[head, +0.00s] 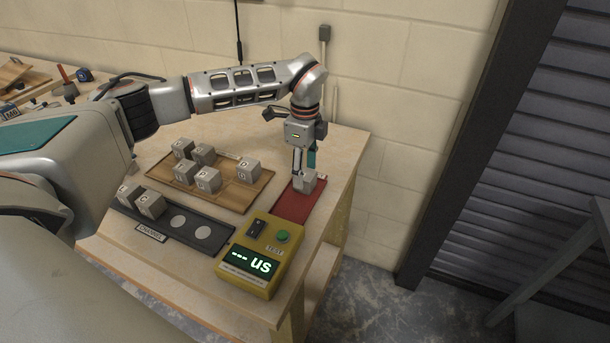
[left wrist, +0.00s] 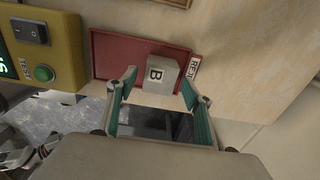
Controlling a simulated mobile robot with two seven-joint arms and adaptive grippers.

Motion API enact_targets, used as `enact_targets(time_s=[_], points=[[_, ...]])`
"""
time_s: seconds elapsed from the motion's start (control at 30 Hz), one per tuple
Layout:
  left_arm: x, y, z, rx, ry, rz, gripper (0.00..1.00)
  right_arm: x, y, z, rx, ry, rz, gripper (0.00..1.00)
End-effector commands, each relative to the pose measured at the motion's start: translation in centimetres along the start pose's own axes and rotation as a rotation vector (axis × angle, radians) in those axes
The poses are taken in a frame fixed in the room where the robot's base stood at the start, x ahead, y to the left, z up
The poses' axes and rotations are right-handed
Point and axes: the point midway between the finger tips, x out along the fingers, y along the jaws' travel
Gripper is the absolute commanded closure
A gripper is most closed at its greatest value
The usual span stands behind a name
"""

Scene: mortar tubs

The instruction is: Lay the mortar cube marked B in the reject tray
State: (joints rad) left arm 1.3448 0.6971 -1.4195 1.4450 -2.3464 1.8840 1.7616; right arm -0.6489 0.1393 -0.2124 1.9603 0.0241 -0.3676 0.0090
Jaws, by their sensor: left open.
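The grey mortar cube marked B (left wrist: 158,75) rests on the red reject tray (left wrist: 112,58), near the end with the white label, its letter facing up in the left wrist view. In the head view the cube (head: 305,186) also shows on the tray (head: 290,208). My left gripper (head: 304,171) points down at the cube. In the left wrist view its green-lined fingers (left wrist: 158,82) are spread apart, one on each side of the cube, with gaps showing. The tray label is partly hidden by a finger.
A wooden tray (head: 238,196) holds several grey cubes left of the red tray. A black channel rack (head: 205,246) holds two cubes and shows two bare round spots. A yellow tester (head: 238,275) reading "--- us" stands in front of the red tray. The bench's right edge is close.

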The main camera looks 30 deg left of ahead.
Motion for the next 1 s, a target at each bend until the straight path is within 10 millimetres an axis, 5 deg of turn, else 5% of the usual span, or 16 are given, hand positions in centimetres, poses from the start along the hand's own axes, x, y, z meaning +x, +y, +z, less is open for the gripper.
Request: enact_targets(time_s=[0.43, 1.0], points=[[-8.5, -0.1, 0.0, 0.000, 0.000, -0.002, 0.49, 0.3, -0.1, 0.5, 0.000, -0.001, 0.000, 1.00], [-10.0, 0.0, 0.0, 0.000, 0.000, 0.000, 0.49, 0.3, -0.1, 0.4, 0.000, 0.002, 0.000, 1.00]])
